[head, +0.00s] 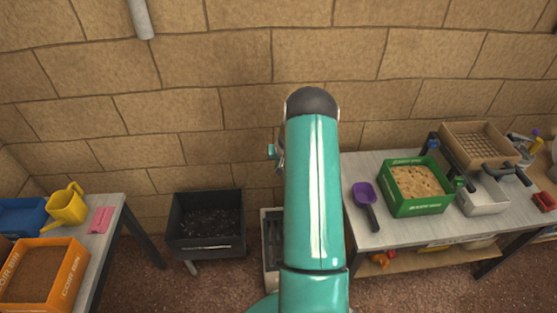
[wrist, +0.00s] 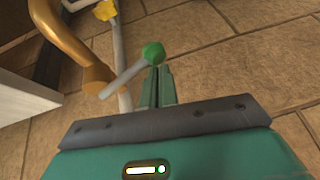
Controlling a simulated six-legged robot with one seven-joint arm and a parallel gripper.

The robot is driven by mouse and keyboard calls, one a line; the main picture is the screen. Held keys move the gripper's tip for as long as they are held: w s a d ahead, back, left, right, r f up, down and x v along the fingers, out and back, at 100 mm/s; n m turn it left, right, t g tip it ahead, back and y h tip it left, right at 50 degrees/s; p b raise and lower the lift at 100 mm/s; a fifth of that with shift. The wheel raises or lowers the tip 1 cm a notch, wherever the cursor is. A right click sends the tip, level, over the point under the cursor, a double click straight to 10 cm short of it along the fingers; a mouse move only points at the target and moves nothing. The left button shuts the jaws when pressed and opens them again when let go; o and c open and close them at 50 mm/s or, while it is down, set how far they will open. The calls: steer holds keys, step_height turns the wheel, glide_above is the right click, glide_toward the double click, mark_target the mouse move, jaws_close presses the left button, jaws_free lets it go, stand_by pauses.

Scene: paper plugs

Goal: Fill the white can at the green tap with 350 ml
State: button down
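In the wrist view a grey lever with a green knob (wrist: 153,52) sits on a brass-coloured tap (wrist: 80,55). My gripper (wrist: 160,72) has its two green fingers close together, with nothing seen between them. The fingertips are right by the green knob; I cannot tell whether they touch it. In the head view my teal arm hides most of the tap area, and only a small teal-green fitting (head: 272,152) shows beside the arm at the wall. I cannot make out the white can in either view.
A dark bin (head: 207,245) stands left of my arm. The left table holds a yellow watering can (head: 66,206) and an orange coir bin (head: 45,275). The right bench holds a purple scoop (head: 366,195), a green crate (head: 415,207) and a brown sieve (head: 463,137).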

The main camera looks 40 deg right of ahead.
steer(key=shift+s+a+f, duration=0.1)
steer(key=shift+a+f, duration=0.1)
steer(key=shift+a, duration=0.1)
steer(key=r, duration=0.1)
steer(key=d+r, duration=0.1)
steer(key=r, duration=0.3)
steer(key=shift+w+d, duration=0.15)
steer(key=shift+w, duration=0.2)
steer(key=v, duration=0.9)
steer(key=shift+a, duration=0.25)
steer(key=shift+w+r, duration=0.15)
